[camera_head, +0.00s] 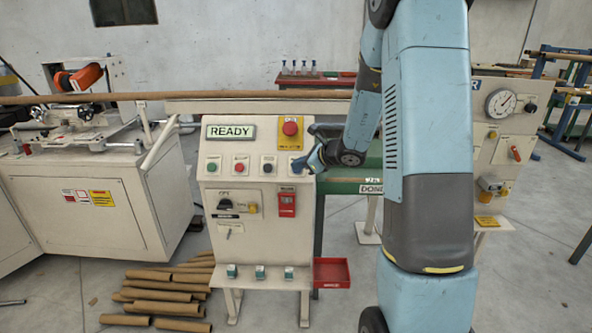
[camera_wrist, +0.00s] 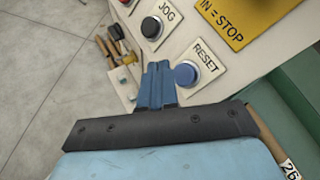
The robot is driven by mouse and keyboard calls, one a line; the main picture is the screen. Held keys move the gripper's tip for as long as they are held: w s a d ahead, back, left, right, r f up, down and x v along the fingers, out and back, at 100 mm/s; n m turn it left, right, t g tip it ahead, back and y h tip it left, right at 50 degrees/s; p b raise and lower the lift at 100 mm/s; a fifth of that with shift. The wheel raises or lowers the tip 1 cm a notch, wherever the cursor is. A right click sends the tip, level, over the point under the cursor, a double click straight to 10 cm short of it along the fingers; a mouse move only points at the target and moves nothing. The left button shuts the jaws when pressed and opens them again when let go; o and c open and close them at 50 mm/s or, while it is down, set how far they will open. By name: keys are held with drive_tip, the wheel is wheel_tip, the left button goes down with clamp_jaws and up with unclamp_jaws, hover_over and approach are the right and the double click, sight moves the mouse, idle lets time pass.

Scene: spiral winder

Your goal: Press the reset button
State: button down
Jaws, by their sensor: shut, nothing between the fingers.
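The reset button is a round blue button (camera_wrist: 186,73) in a metal ring, beside the RESET label, in the wrist view. The fingertips are just left of the reset button in the wrist view. I cannot tell whether they touch the panel. In the head view my gripper (camera_head: 298,166) is at the panel's right edge.
The black JOG button (camera_wrist: 151,27) is close by the fingertips. A red emergency stop (camera_head: 290,128) on a yellow plate sits above. A red tray (camera_head: 331,272) sticks out at the panel's lower right. Cardboard tubes (camera_head: 165,295) lie on the floor at left.

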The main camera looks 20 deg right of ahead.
drive_tip(key=shift+s+a+r, duration=0.2)
drive_tip(key=shift+s+r, duration=0.3)
drive_tip(key=shift+s, duration=0.1)
drive_tip(key=shift+s+a+r, duration=0.15)
drive_tip(key=shift+s+r, duration=0.35)
drive_tip(key=shift+s, duration=0.05)
drive_tip(key=s+a+r+n+g, duration=0.2)
drive_tip(key=s+a+r+n, duration=0.2)
drive_tip(key=s+r+n, duration=0.3)
drive_tip(key=s+a+r+n+g, duration=0.2)
drive_tip(key=s+a+r+n, duration=0.2)
drive_tip(key=s+n, duration=0.45)
drive_tip(key=s+d+r+n+h, duration=0.2)
drive_tip(key=s+n, duration=0.3)
drive_tip(key=s, duration=0.5)
drive_tip(key=s+d+r+n+h, duration=0.3)
drive_tip(key=s+d+n+h, duration=0.1)
drive_tip(key=s, duration=0.6)
drive_tip(key=shift+d+r+n+h, duration=0.25)
drive_tip(key=shift+d+n+h, duration=0.1)
drive_tip(key=shift+d+h, duration=0.35)
